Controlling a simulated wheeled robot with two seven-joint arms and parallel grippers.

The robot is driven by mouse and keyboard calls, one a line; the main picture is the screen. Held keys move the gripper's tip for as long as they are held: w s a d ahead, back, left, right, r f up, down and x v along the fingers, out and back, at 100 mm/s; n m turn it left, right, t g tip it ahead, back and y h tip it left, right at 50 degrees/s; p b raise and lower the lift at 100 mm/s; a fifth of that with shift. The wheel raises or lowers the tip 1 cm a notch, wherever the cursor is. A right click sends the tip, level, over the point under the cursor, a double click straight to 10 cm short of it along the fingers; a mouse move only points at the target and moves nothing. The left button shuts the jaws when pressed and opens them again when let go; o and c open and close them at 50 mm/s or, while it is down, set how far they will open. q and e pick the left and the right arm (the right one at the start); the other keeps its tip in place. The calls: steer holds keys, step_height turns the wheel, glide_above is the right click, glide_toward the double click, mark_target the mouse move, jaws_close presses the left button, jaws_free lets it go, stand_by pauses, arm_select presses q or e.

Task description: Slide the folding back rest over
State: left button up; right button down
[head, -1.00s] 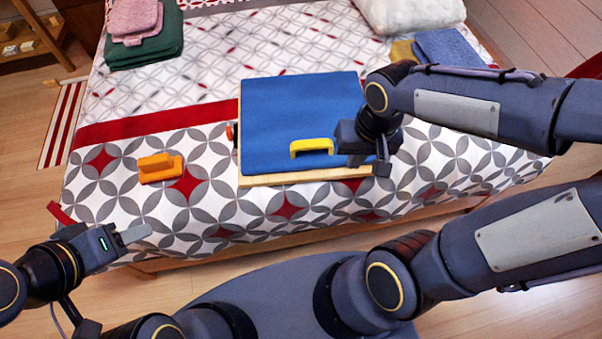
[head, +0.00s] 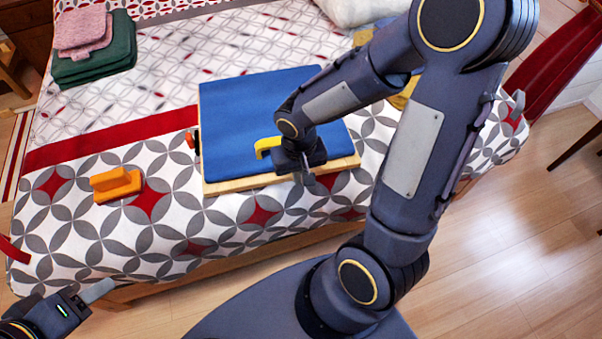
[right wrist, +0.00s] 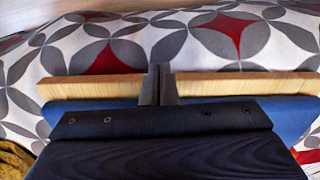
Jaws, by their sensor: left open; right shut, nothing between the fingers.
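The folding back rest (head: 240,110) is a blue pad on a pale wooden board (head: 230,184), lying flat on the bed. A yellow handle (head: 266,145) stands on the pad near its front edge, partly hidden by my right arm. My right gripper (head: 309,180) is shut and empty at the board's front edge, just right of the handle. In the right wrist view its shut fingers (right wrist: 160,84) overlap the wooden edge (right wrist: 90,88); contact is unclear. My left gripper (head: 95,291) is open, off the bed's front left, far from the back rest.
An orange block (head: 117,186) lies on the bed left of the back rest. Folded green and pink towels (head: 92,50) lie at the back left. A white pillow (head: 350,10) is at the back. The patterned cover (head: 160,100) between towels and board is clear.

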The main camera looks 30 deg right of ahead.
steer(key=shift+w+d, duration=0.2)
steer(key=shift+w, duration=0.35)
steer(key=shift+w+d, duration=0.15)
steer(key=shift+w, duration=0.35)
steer(key=shift+r, duration=0.1)
